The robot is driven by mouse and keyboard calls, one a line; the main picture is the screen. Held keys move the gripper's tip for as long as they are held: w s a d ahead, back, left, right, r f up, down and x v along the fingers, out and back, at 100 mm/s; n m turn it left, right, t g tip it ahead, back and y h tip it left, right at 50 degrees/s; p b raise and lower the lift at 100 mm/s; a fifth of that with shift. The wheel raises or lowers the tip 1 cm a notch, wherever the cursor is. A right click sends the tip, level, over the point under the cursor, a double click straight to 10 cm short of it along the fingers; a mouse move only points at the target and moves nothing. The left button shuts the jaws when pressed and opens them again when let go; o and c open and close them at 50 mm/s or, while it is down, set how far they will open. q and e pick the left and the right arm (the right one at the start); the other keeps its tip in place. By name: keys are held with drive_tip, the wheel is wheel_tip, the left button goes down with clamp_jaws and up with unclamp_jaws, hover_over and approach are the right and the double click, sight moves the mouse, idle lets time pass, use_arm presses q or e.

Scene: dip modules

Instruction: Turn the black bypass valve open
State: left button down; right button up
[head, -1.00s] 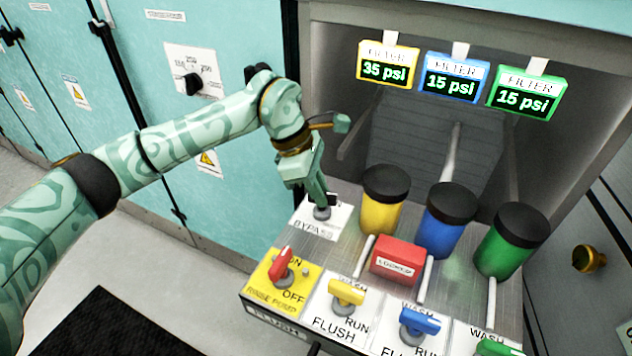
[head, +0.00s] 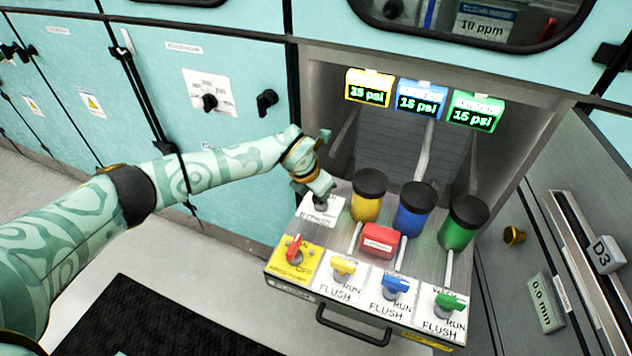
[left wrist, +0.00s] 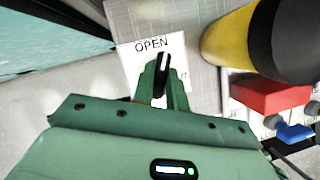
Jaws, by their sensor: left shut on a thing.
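The black bypass valve handle (left wrist: 162,75) stands on a white plate (left wrist: 128,60) marked OPEN in the left wrist view. My left gripper (left wrist: 161,85) is shut on the handle, with a green finger on each side of it. In the head view the bypass plate (head: 318,213) lies at the back left of the sloped metal panel, and my left gripper (head: 320,196) is down on it, hiding most of the handle. My right gripper is not in view.
Yellow (head: 367,205), blue (head: 412,220) and green (head: 459,234) canisters stand right of the bypass plate. A red locked box (head: 380,240) sits in front of them. A red switch (head: 294,249) and several coloured flush valves line the front edge.

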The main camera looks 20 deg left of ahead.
use_arm(q)
drive_tip(key=n+p, duration=0.1)
drive_tip(key=n+y+p, duration=0.1)
drive_tip(key=n+p, duration=0.1)
drive_tip(key=shift+d+r+t, duration=0.15)
drive_tip(key=shift+r+t, duration=0.15)
drive_tip(key=shift+f+n+y+p, duration=0.2)
drive_tip(key=shift+n+y+p, duration=0.2)
drive_tip(key=shift+n+p, duration=0.45)
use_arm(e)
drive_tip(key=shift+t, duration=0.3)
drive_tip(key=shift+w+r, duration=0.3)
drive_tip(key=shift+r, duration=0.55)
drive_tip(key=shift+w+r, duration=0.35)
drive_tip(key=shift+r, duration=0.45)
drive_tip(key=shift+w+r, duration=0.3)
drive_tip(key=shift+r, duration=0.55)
use_arm(q)
drive_tip(key=shift+n, duration=0.25)
drive_tip(key=c, duration=1.4)
unclamp_jaws()
